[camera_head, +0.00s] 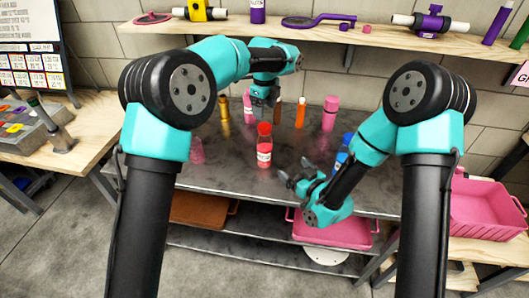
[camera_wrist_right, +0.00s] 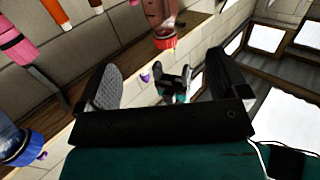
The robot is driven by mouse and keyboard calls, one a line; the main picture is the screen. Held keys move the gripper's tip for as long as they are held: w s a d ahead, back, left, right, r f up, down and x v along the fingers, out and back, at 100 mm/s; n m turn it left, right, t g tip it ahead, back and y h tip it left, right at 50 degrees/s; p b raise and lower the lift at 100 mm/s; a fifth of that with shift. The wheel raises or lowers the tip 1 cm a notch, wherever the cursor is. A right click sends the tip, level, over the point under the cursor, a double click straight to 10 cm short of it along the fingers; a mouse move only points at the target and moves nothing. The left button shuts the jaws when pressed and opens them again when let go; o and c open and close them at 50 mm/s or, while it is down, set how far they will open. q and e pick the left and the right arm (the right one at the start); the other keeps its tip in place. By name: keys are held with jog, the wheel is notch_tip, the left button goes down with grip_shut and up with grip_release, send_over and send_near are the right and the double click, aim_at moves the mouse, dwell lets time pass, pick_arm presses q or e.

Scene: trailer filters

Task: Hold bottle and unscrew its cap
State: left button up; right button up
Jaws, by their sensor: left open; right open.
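A red-bodied bottle with a red cap (camera_head: 264,129) and a white label stands upright near the middle of the metal table. In the right wrist view its red cap (camera_wrist_right: 165,43) shows at the top, apart from my fingers. My left gripper (camera_head: 263,112) is above and behind the bottle, pointing down, open and empty. It also shows small in the right wrist view (camera_wrist_right: 175,83). My right gripper (camera_head: 298,178) is low, to the right and front of the bottle, open and empty, with its fingers spread wide in the right wrist view (camera_wrist_right: 165,85).
Pink, orange and gold bottles stand behind on the metal table (camera_head: 225,180). A blue bottle (camera_head: 343,155) stands by my right arm. A shelf (camera_head: 375,38) runs along the wall. Pink trays (camera_head: 335,232) lie below and right. The table left of the red bottle is mostly clear.

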aim_at(269, 147)
jog(key=x, duration=1.7)
jog(key=shift+w, duration=0.15)
jog(key=c, duration=1.5)
grip_shut()
pick_arm(q)
jog(key=m, duration=0.6)
jog(key=shift+m, duration=0.4)
jog(key=m, duration=0.6)
jog(key=shift+m, duration=0.3)
jog(key=shift+f, duration=0.15)
jog(key=shift+f, duration=3.9)
jog(key=shift+c, duration=0.4)
